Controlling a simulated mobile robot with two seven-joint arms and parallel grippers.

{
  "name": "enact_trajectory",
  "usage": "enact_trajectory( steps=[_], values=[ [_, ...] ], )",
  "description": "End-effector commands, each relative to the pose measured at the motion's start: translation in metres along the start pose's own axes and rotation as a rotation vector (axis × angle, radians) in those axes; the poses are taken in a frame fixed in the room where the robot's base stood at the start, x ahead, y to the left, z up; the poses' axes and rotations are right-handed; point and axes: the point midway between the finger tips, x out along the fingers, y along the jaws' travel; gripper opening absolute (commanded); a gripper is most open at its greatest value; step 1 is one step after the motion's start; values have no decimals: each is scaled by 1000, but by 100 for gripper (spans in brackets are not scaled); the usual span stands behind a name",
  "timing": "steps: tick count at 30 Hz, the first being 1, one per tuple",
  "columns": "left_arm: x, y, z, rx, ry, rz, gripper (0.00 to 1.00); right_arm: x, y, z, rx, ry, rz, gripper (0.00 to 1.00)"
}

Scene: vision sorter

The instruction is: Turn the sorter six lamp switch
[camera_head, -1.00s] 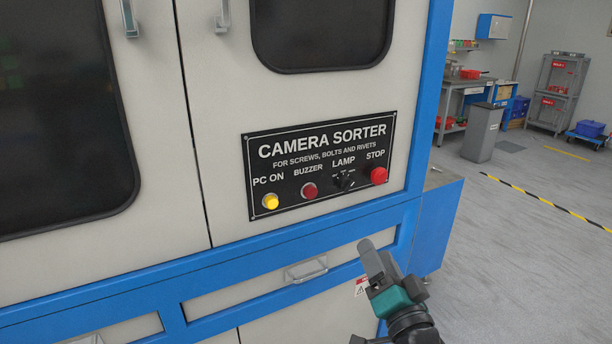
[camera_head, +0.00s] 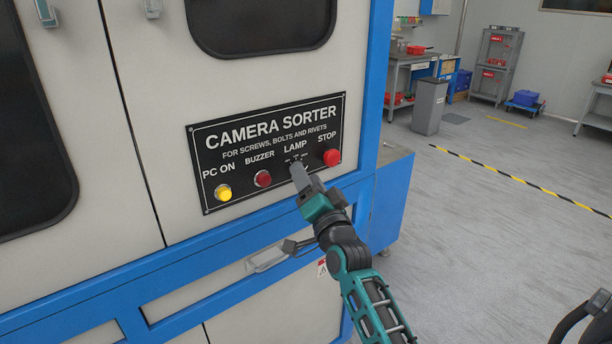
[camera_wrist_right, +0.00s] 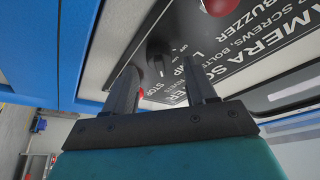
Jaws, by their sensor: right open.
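The black lamp switch shows in the right wrist view as a dark round knob (camera_wrist_right: 158,62) on the sorter's black panel (camera_head: 325,110). In the head view the knob is mostly hidden behind my right gripper (camera_head: 299,172), just under the word LAMP. My right gripper is open, with its two fingers apart in the wrist view (camera_wrist_right: 161,80). The knob appears between and just beyond the fingertips; I cannot tell whether they touch it.
The red stop button (camera_head: 331,157) is close to the right of the fingers. The red buzzer button (camera_head: 263,178) and lit yellow PC ON button (camera_head: 223,192) are to the left. A drawer handle (camera_head: 268,260) sticks out below. Open floor lies to the right.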

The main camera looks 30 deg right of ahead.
Motion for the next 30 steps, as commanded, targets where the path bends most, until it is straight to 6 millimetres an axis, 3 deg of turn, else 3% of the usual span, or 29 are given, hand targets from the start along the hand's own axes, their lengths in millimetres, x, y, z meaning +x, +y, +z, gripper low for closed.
enact_trajectory(
  steps=[4, 13, 30],
  values=[
    [0, 0, -1, 0, 1, 0, 43, 10, 0, 0, 0, 0, 0, 56],
    [2, -2, -5, 1, 11, -2, 43, 12, 0, 0, 0, -1, -1, 56],
    [2, -2, -4, 1, 8, -3, 43, 11, 0, 0, 0, -1, 0, 2]
  ],
)
